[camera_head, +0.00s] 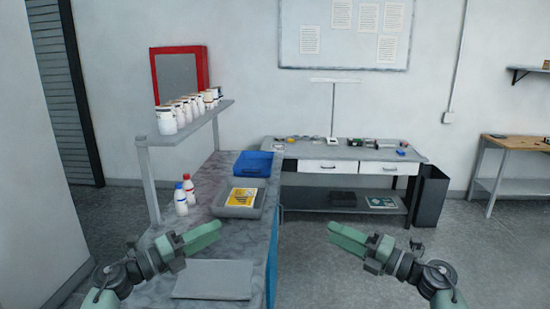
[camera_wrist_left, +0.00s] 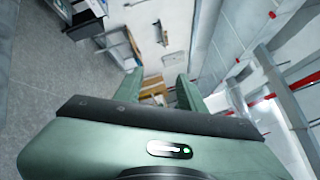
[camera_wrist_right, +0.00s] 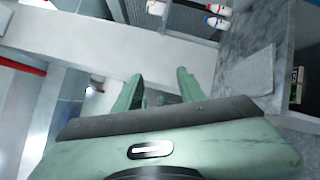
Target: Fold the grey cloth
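The grey cloth (camera_head: 213,280) lies flat as a rectangle on the near end of the marbled grey counter (camera_head: 180,262). It also shows in the right wrist view (camera_wrist_right: 246,86), lying on the counter. My left gripper (camera_head: 203,236) is above the counter, just beyond and above the cloth in the head view, not touching it. Its two fingers stand apart with nothing between them in the left wrist view (camera_wrist_left: 158,88). My right gripper (camera_head: 346,238) is right of the counter, over the floor. Its fingers (camera_wrist_right: 157,88) are also apart and empty.
Beyond the cloth are a grey tray (camera_head: 226,211) with a yellow packet, a blue bin (camera_head: 254,163) and two bottles (camera_head: 183,196). A shelf (camera_head: 196,124) with several white jars overhangs the counter's left side. Open floor (camera_head: 320,275) lies to the right.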

